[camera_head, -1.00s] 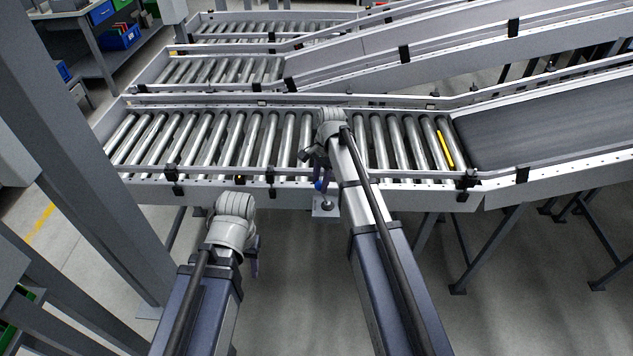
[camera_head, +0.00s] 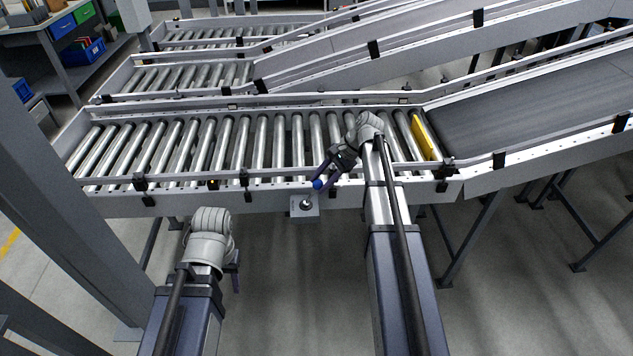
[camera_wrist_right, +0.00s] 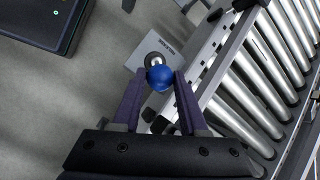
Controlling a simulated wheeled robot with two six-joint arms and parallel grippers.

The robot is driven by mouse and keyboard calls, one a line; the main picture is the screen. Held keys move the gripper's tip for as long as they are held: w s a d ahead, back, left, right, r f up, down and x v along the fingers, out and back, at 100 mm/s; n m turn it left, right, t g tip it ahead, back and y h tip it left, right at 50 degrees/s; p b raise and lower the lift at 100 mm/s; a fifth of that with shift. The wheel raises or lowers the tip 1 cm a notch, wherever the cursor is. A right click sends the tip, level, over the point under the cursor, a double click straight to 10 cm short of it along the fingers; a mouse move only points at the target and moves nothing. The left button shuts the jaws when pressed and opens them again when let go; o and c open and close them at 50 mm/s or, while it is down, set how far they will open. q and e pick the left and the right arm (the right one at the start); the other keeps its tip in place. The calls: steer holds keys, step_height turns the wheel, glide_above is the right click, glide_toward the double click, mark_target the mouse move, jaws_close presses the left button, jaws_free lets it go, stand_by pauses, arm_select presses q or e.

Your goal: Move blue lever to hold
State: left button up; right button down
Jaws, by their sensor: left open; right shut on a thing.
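The blue lever's ball knob (camera_head: 318,185) shows at the near rail of the roller conveyor, above a small grey plate (camera_head: 304,214) with a round dark pivot. In the right wrist view the blue knob (camera_wrist_right: 160,76) sits between the fingertips, with the pivot and plate (camera_wrist_right: 141,57) just beyond it. My right gripper (camera_head: 322,180) is shut on the knob; it also shows in the right wrist view (camera_wrist_right: 158,78). The lever's shaft is mostly hidden behind the knob. My left gripper (camera_head: 236,270) is open and empty, low in front of the conveyor, partly hidden by its wrist.
The roller conveyor (camera_head: 215,150) runs behind the lever, with a dark belt (camera_head: 530,120) at right. A grey post (camera_head: 70,200) stands at left. The floor in front of the conveyor is clear.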

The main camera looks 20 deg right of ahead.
steer(key=shift+s+d+f, duration=0.15)
steer(key=shift+d, duration=0.05)
stand_by(0.4)
steer(key=shift+c, duration=2.3)
jaws_free()
steer(key=w+p+v, duration=0.1)
steer(key=p+v, duration=0.5)
steer(key=v, duration=0.1)
steer(key=shift+s+d+r, duration=0.25)
steer(key=shift+s+r, duration=0.1)
steer(key=shift+s, duration=0.15)
